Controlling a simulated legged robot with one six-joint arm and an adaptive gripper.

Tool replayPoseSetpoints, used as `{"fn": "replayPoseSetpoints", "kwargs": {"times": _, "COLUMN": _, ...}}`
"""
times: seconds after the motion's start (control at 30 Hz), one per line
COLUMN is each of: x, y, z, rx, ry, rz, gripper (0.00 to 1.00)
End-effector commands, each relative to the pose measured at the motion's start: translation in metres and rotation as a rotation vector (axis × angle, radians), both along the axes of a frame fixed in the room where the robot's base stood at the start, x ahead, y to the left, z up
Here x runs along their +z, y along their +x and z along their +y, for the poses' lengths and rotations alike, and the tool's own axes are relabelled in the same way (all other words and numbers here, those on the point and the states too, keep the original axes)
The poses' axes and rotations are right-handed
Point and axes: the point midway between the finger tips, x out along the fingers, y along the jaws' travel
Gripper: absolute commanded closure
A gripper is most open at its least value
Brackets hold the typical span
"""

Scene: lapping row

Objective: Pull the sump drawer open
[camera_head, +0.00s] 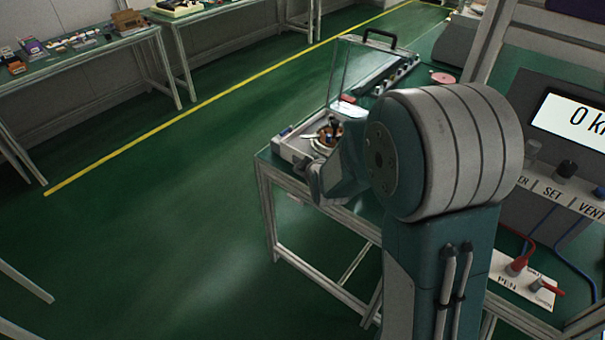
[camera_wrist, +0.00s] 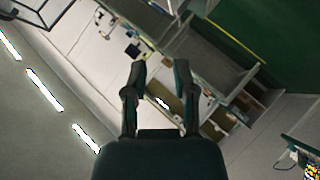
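A small lapping machine (camera_head: 291,151) with a light casing and a raised clear lid (camera_head: 350,75) stands on the green bench in the head view. A round plate with orange-brown and black parts shows inside it. My arm covers its right and lower front. I cannot make out the sump drawer or its handle in either view. My gripper (camera_wrist: 160,70) has its two fingers apart with nothing between them in the wrist view. It points across the room, with no machine in front of it. In the head view my wrist hangs in front of the machine.
A bench with small items (camera_head: 70,45) stands far left. A yellow line (camera_head: 200,112) crosses the open green floor. At right are a display (camera_head: 570,118), knobs, and red and blue leads. A red disc (camera_head: 443,77) lies behind my arm.

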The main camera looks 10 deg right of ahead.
Motion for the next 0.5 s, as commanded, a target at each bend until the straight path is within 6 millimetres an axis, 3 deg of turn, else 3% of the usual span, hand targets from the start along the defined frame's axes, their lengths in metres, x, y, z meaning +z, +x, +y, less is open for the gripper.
{"fn": "replayPoseSetpoints", "kwargs": {"times": 0.03, "x": -0.018, "y": 0.008, "z": 0.001, "rx": 0.016, "ry": -0.038, "rz": -0.017, "gripper": 0.65}}
{"fn": "replayPoseSetpoints", "kwargs": {"times": 0.23, "x": -0.070, "y": 0.030, "z": 0.003, "rx": 0.072, "ry": -0.206, "rz": -0.129, "gripper": 0.65}}
{"fn": "replayPoseSetpoints", "kwargs": {"times": 0.5, "x": -0.140, "y": 0.034, "z": 0.004, "rx": 0.121, "ry": -0.443, "rz": -0.266, "gripper": 0.65}}
